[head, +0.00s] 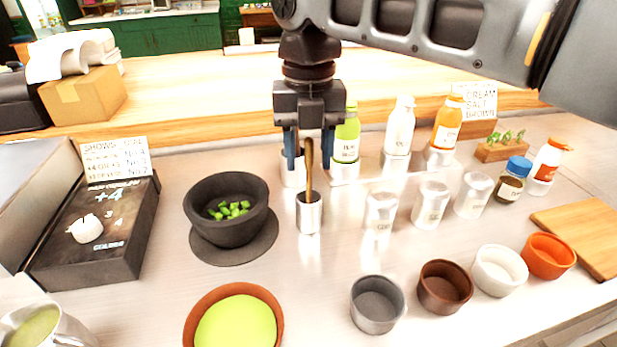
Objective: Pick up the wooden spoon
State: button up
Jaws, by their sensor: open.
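The wooden spoon (309,165) stands upright in a small metal cup (309,213) near the middle of the counter. Its handle points up and its lower end is hidden inside the cup. My gripper (309,162) hangs straight down over the cup in the head view. Its two blue-tipped fingers are apart, one to the left and one to the right of the handle in the picture. Whether the handle is truly between the fingers in depth, I cannot tell. No contact with the spoon shows.
A dark bowl (227,230) with green pieces stands left of the cup. Bottles, including a green one (346,137), stand close behind. Metal cups (381,212) stand to the right. Small bowls (445,288) and a green-filled bowl (236,318) are in front.

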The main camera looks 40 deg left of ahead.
jog(key=shift+c, duration=0.3)
grip_shut()
jog(key=shift+r, duration=0.1)
dwell(0.4)
